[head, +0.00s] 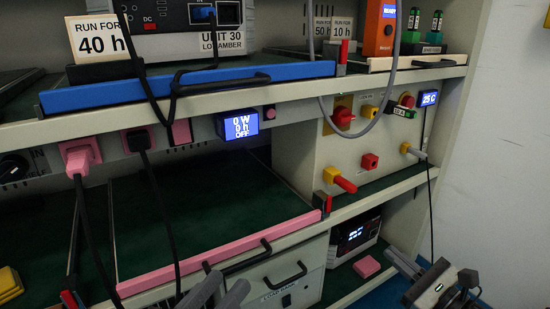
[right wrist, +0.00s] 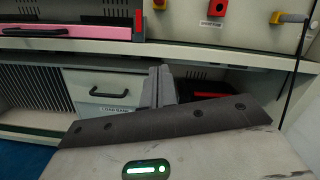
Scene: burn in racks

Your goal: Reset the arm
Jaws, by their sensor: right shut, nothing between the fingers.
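My left gripper (head: 218,290) shows only by its grey fingertips at the bottom edge of the head view, in front of the lower shelf. The two tips stand apart with nothing seen between them; the rest of it is out of frame. My right gripper (head: 402,264) is at the lower right of the head view, in front of the rack's right end. In the right wrist view its fingers (right wrist: 160,86) are together and empty, pointing toward the rack below the pink-edged tray.
The rack holds a blue-edged tray (head: 200,83) above and an empty pink-edged tray (head: 219,255) below. A control panel (head: 335,165) with knobs is at right. Cables (head: 158,185) hang in front at left. A load bank drawer (right wrist: 107,92) and dark instrument (head: 354,238) sit low.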

